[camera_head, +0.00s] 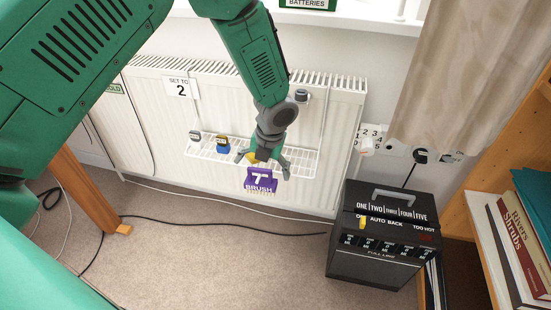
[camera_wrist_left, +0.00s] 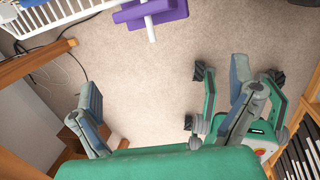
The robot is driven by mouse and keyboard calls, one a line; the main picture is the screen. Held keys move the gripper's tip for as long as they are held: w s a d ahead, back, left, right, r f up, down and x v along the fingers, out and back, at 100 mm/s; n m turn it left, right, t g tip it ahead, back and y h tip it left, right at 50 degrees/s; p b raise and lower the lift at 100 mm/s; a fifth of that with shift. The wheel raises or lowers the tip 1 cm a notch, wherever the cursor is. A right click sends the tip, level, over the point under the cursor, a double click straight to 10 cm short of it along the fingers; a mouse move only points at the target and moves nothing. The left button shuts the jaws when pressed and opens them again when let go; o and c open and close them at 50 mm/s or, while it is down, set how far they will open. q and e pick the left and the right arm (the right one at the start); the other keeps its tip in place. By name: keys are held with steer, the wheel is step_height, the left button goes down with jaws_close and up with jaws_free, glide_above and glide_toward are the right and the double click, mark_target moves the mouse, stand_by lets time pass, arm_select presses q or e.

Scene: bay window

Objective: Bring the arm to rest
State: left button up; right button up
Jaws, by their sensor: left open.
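My left arm comes down from the top left in the head view. My left gripper (camera_head: 264,162) is in front of the white wire rack (camera_head: 306,160) on the radiator. Its fingers are spread. A purple brush (camera_head: 261,182) with the label "7 BRUSH" shows just below the fingers; I cannot tell whether they touch it. In the left wrist view the open fingers (camera_wrist_left: 164,76) have only carpet between them. The purple brush (camera_wrist_left: 160,14) lies beyond them at the top edge. My right gripper is not in view.
The radiator (camera_head: 178,120) stands behind the rack, which also holds a blue item (camera_head: 223,145). A black box (camera_head: 385,235) with a handle stands on the carpet at the right. A bookshelf (camera_head: 480,225) is at the far right. A black cable (camera_head: 220,226) crosses the open carpet.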

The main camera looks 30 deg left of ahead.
arm_select(q)
steer(key=s+d+f+n+h+p, duration=0.1)
steer(key=s+d+f+n+p, duration=0.1)
steer(key=s+n, duration=0.5)
steer(key=s+d+f+n+h+p, duration=0.2)
steer(key=s+f+n+p, duration=0.1)
steer(key=s+n, duration=0.45)
steer(key=s+a+r+n+p, duration=0.1)
steer(key=s+n+p, duration=0.1)
steer(key=s+n, duration=0.5)
steer(key=s+a+r+n+p, duration=0.2)
steer(key=s+n, duration=0.6)
steer(key=n, duration=0.3)
steer(key=shift+s+r+y, duration=0.2)
steer(key=shift+s+y, duration=0.1)
steer(key=shift+w+n, duration=0.15)
steer(key=shift+n, duration=0.1)
steer(key=shift+a, duration=0.1)
stand_by(0.5)
